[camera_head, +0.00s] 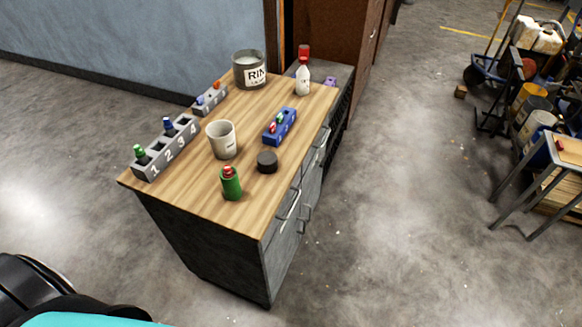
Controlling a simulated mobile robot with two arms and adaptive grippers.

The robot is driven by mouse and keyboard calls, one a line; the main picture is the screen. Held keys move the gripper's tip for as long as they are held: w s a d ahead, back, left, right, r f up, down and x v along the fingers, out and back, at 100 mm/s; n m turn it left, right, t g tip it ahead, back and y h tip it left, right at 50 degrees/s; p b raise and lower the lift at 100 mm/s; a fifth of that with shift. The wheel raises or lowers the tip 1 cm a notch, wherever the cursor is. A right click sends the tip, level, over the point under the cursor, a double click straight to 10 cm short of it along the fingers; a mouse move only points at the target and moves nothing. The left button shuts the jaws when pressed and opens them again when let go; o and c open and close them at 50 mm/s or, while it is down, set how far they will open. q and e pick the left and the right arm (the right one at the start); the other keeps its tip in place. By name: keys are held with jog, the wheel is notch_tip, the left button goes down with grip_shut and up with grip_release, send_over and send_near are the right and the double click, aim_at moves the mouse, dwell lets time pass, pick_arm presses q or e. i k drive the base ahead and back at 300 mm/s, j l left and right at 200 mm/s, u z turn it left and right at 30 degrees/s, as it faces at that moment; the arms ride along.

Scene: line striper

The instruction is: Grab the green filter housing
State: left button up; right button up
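The green filter housing (232,185) stands upright near the front edge of the wooden tabletop (200,195). It is a green cylinder with a reddish piece at its top. A black round cap (267,162) lies just behind it to the right, apart from it. A smaller green-topped item (141,153) sits in slot 1 of the grey numbered rack (166,151) at the left edge. Neither of my grippers shows in the head view.
A white cup (221,139) stands behind the green housing. A blue holder (279,127) with small items, a RIN can (249,70), a white bottle with a red cap (303,77) and a smaller grey rack (210,98) stand farther back. Floor is clear right of the cabinet.

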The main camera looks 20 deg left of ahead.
aim_at(232, 187)
jog(key=j+z, duration=0.35)
jog(key=j, duration=0.7)
jog(key=j+z, duration=0.4)
jog(key=j, duration=0.65)
jog(key=k, duration=0.05)
